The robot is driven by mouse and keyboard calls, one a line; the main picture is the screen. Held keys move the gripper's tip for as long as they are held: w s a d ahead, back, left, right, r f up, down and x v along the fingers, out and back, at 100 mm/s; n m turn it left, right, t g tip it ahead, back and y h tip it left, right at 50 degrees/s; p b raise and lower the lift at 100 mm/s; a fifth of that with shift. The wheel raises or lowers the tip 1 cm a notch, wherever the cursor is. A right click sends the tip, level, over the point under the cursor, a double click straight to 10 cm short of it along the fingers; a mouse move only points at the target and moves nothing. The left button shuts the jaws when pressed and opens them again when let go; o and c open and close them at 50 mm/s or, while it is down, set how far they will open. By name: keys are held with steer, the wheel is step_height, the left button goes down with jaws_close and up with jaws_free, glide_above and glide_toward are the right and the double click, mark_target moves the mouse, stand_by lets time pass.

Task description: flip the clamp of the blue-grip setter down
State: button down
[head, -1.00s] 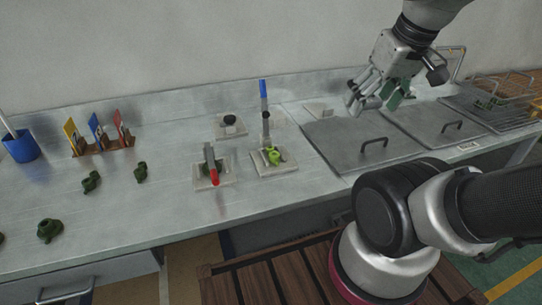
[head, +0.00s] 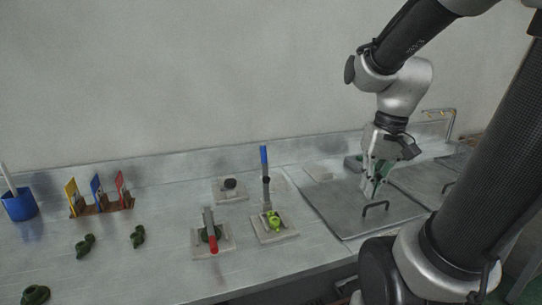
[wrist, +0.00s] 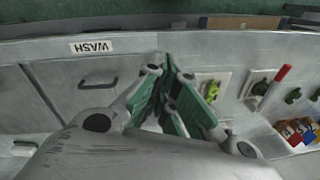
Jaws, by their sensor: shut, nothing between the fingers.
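The blue-grip setter stands mid-counter in the head view, its clamp lever (head: 266,177) upright with the blue grip on top. Its pale base plate (head: 288,235) bears a bright green piece (head: 273,221), which also shows right of my fingers in the wrist view (wrist: 212,90). My gripper (head: 372,193) points down above the grey lid to the right of the setter, apart from it. It is shut and empty; its green-padded fingers show in the wrist view (wrist: 172,105). I cannot make out the blue grip in the wrist view.
A red-grip setter (head: 210,232) stands left of the blue one, its red grip toward the front. A small plate with a black knob (head: 230,184) lies behind. Lids with handles (head: 340,215) fill the right. Coloured cards (head: 97,190), a blue cup (head: 19,205) and dark green pieces (head: 85,244) are left.

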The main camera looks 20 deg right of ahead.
steer(key=w+a+f+m+t+y, duration=0.1)
steer(key=w+a+f+m+y, duration=0.15)
steer(key=w+f+y, duration=0.35)
steer(key=w+a+f+m+y, duration=0.1)
steer(key=w+f+m+y, duration=0.25)
steer(key=w, duration=0.45)
steer(key=w+r+t+y, duration=0.2)
steer(key=w+r+t, duration=0.1)
steer(key=w, duration=0.3)
steer(key=w+a+r+t+y, duration=0.1)
steer(key=w+r+t, duration=0.2)
steer(key=w+r, duration=0.2)
steer(key=shift+w+r+n+t+y, duration=0.3)
steer(key=shift+w+n+y, duration=0.1)
steer(key=shift+w, duration=0.75)
steer(key=shift+a, duration=0.15)
